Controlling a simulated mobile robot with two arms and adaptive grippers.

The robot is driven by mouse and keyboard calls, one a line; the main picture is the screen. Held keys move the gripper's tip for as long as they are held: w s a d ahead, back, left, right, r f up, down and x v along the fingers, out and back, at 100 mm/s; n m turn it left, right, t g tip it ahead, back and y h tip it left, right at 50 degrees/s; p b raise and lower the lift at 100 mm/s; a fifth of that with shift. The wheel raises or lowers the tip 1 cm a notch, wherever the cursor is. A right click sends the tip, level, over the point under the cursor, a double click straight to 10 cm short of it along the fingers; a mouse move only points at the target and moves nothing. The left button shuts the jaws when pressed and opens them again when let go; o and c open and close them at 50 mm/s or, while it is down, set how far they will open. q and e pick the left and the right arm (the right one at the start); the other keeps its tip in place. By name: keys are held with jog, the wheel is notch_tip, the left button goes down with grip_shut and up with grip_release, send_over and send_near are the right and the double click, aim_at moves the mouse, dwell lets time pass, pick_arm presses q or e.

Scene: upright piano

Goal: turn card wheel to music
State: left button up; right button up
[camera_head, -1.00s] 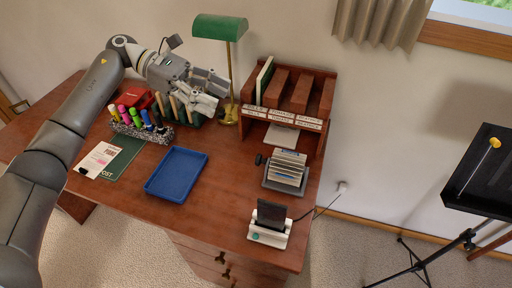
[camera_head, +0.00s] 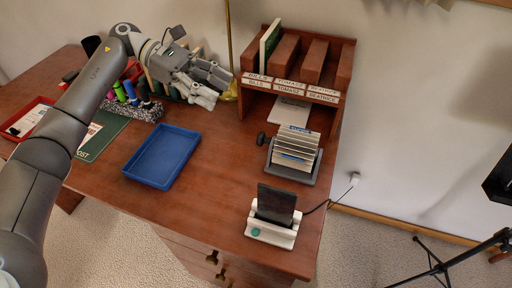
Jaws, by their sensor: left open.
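The card wheel (camera_head: 294,151) is a rotary file of pale cards on a dark grey stand, at the right part of the desk in front of the wooden sorter. A dark knob (camera_head: 262,139) sticks out on its left side. The front card tab looks blue, and its lettering is too small to read. My left gripper (camera_head: 222,88) is open and empty, up and left of the card wheel, over the back of the desk. It does not touch the wheel. My right gripper is not in view.
A wooden sorter (camera_head: 297,90) with labelled slots stands behind the wheel. A phone on a white dock (camera_head: 272,233) is in front of it. A blue tray (camera_head: 146,172) lies left. A pen holder (camera_head: 143,110) and lamp pole (camera_head: 229,45) are near my left gripper.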

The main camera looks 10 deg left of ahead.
pick_arm(q)
notch_tip(320, 180, down, 8)
jog(key=b, duration=0.6)
jog(key=x, duration=1)
jog(key=shift+d+p, duration=0.3)
jog(key=shift+d, duration=0.1)
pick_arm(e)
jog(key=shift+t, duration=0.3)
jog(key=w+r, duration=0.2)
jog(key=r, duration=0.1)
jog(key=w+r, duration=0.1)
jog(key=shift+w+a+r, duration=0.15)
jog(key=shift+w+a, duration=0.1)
pick_arm(q)
jog(key=shift+c, duration=0.4)
jog(key=c, duration=0.9)
